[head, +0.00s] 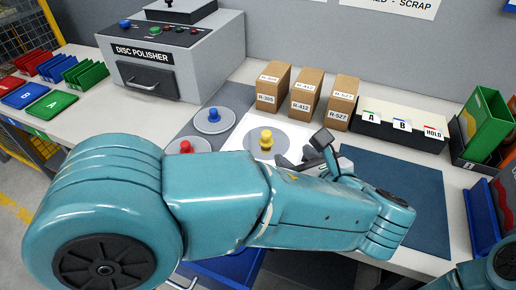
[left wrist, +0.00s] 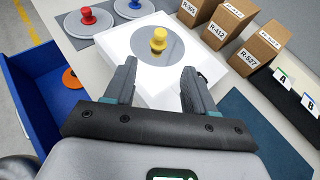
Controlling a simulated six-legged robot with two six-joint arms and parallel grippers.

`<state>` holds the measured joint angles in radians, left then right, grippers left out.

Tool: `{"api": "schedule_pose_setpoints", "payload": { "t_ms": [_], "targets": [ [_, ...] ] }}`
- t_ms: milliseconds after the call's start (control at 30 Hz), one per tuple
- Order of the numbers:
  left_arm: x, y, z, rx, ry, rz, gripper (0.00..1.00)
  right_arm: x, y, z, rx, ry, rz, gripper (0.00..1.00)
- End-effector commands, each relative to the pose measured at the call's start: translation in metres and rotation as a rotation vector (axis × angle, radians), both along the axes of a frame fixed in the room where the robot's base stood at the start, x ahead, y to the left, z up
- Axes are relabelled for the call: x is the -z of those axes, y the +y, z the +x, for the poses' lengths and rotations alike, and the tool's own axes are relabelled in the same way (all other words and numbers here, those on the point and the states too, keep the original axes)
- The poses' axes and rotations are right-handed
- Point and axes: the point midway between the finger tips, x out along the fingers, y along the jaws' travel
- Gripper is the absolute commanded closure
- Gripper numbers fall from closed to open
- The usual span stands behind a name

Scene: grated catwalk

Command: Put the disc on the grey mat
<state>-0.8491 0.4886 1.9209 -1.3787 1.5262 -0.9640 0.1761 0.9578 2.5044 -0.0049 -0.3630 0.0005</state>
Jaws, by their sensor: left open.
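A disc with a yellow knob (head: 266,141) lies on a white panel (head: 295,130); it also shows in the left wrist view (left wrist: 159,40). Discs with a blue knob (head: 214,118) and a red knob (head: 187,147) sit on the grey mat (head: 236,95), left of the white panel. My left gripper (head: 303,152) is open, right of the yellow-knobbed disc. In the left wrist view its fingers (left wrist: 159,78) are apart with nothing between them, on the near side of that disc. My arm hides part of the bench. My right gripper is not seen.
Cardboard boxes (head: 304,92) stand behind the panel. A black sorter (head: 400,131) and dark blue mat (head: 425,195) lie right. The disc polisher (head: 160,55) stands back left. A blue drawer (left wrist: 40,100) holds an orange disc (left wrist: 70,78).

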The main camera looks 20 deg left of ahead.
Motion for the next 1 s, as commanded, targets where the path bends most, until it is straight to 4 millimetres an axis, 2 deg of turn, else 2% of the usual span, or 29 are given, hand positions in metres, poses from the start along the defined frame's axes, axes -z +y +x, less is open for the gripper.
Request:
{"api": "schedule_pose_setpoints", "payload": {
  "t_ms": [67, 167, 600, 833, 1000],
  "targets": [
    [0.000, -0.005, -0.001, 0.021, -0.003, 0.019, 0.45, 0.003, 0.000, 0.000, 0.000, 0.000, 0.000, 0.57],
    [0.002, -0.003, 0.004, 0.030, -0.005, 0.029, 0.45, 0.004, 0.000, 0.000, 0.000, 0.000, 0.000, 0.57],
    [0.037, 0.052, 0.068, 0.035, -0.003, 0.027, 0.45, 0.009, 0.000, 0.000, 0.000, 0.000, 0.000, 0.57],
    [0.045, 0.064, 0.080, 0.032, -0.003, 0.026, 0.45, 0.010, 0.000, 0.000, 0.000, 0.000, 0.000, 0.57],
    [0.056, 0.082, 0.099, 0.029, -0.003, 0.026, 0.45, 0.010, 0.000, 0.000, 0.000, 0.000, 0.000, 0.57]
  ]
}}
